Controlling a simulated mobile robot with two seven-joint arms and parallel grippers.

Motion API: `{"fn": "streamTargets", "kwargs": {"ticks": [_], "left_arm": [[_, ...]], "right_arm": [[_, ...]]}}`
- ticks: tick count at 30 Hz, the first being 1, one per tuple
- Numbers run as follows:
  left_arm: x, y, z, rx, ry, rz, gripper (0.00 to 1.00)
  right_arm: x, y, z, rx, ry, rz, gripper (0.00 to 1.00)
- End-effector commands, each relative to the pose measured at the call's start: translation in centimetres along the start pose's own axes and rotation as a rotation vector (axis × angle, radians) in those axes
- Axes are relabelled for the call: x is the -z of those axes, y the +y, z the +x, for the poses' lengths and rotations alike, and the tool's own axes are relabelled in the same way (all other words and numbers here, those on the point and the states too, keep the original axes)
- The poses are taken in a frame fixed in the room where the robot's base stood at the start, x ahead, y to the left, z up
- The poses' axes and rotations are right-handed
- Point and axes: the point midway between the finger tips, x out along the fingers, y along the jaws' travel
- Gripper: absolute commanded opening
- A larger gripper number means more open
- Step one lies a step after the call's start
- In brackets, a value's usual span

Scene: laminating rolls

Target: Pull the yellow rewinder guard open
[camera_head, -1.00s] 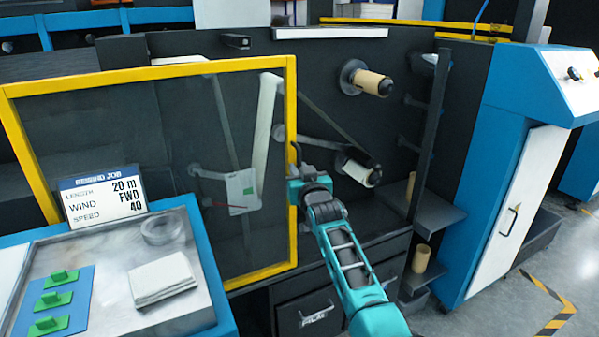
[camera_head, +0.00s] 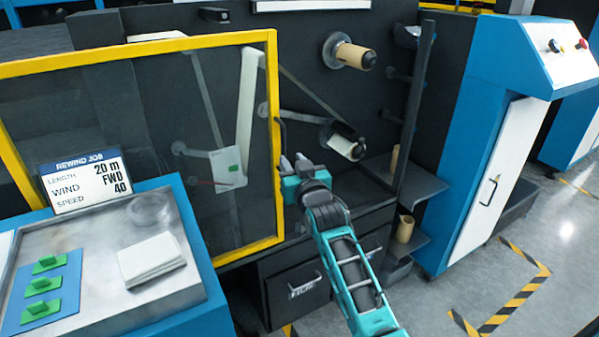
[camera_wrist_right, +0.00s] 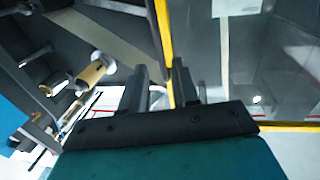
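The yellow rewinder guard (camera_head: 278,190) is a yellow frame around a clear panel, standing across the front of the machine at left. Its dark upright handle (camera_head: 282,133) is on the right-hand post. My right gripper (camera_head: 293,163) is just below and beside the handle, near that post, with its fingertips spread and nothing seen between them. In the right wrist view the two dark fingers (camera_wrist_right: 158,85) are apart, and the guard's yellow post (camera_wrist_right: 164,40) runs down behind them, close to the right finger. My left gripper is out of view.
A rewind job sign (camera_head: 88,182) stands on the bench (camera_head: 190,285) at lower left, with a folded white cloth (camera_head: 150,260) and green clamps. Rolls on spindles (camera_head: 350,55) are right of the guard. A blue cabinet (camera_head: 470,150) stands at right, with floor before it.

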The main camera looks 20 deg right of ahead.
Motion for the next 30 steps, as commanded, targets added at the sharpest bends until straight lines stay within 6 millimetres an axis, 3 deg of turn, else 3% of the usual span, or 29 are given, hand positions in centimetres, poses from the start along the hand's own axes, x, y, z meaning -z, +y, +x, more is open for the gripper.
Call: {"fn": "streamTargets", "kwargs": {"ticks": [3,9,27,30], "left_arm": [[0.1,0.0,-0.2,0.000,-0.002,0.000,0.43],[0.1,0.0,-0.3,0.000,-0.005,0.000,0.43],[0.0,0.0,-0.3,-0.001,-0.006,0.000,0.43],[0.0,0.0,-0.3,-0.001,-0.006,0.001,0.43]], "right_arm": [[0.0,0.0,-2.0,0.000,-0.001,0.000,0.30],[0.0,0.0,-4.1,0.000,-0.001,0.000,0.30],[0.0,0.0,-4.6,0.000,-0.001,0.000,0.30],[-1.1,-0.1,-5.2,0.007,-0.019,-0.009,0.30]]}}
